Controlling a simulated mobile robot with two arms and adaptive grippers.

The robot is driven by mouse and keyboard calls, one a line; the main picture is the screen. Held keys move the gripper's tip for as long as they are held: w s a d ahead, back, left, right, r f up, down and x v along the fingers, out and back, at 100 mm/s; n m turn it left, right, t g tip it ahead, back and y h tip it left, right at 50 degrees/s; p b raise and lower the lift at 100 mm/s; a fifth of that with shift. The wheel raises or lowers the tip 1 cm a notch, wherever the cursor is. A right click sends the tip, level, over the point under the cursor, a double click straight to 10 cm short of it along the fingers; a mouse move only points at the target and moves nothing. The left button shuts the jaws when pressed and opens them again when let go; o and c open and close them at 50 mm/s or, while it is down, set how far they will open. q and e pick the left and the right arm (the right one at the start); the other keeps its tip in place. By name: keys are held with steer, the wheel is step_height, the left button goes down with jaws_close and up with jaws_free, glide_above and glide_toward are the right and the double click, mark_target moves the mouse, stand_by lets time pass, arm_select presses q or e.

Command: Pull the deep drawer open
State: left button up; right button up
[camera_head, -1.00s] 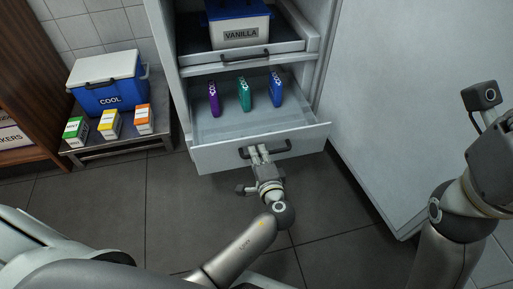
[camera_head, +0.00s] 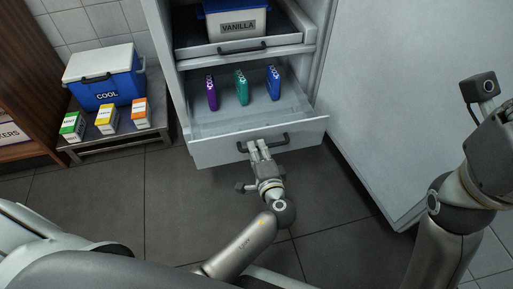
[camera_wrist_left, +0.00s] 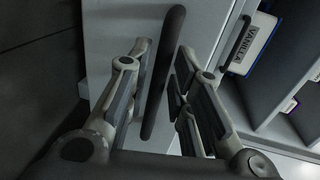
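The deep drawer (camera_head: 215,151) is the lower one in the white cabinet and is pulled well out, its inside showing. Its dark bar handle (camera_head: 284,138) is on the front panel, and it also crosses the wrist view (camera_wrist_left: 163,70). My left gripper (camera_head: 259,146) is at the handle. In the left wrist view its fingers (camera_wrist_left: 160,75) stand on either side of the bar, with a visible gap on the left side, so it looks open around the handle. My right arm (camera_head: 455,200) is at the right edge; its fingers are out of view.
Purple (camera_head: 211,92), teal (camera_head: 241,88) and blue (camera_head: 273,83) packs stand in the drawer. A vanilla tub (camera_head: 238,28) sits in the drawer above. A blue cooler (camera_head: 104,78) and small boxes stand on a low metal table (camera_head: 135,136) at left. Floor before the drawer is free.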

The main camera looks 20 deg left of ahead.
arm_select(q)
steer(key=v, duration=1)
steer(key=shift+s+d, duration=0.15)
steer(key=shift+s, duration=0.1)
steer(key=shift+w+r, duration=0.1)
